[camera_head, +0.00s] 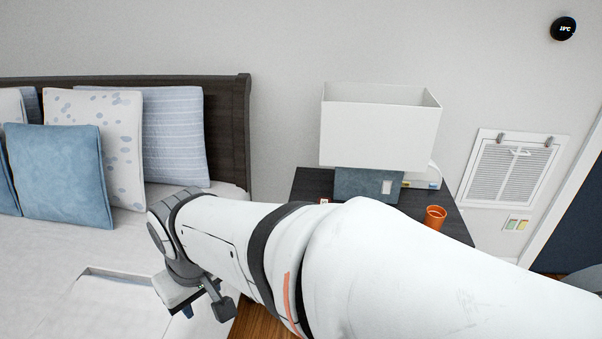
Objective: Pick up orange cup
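The orange cup (435,217) stands upright on the dark nightstand (312,181), near its right side, behind my arm. Its open rim shows and it looks empty, though its inside is only partly visible. My gripper (205,309) is at the lower left, over the bed's edge, far to the left of the cup. Its two dark fingertips look apart, with nothing seen between them. My white arm crosses the foreground and hides the front of the nightstand.
A lamp with a white box shade (380,133) and blue-grey base (362,185) stands behind and left of the cup. A small white item (422,181) lies behind the cup. The bed (50,255) with pillows fills the left. A wall vent (508,168) is right.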

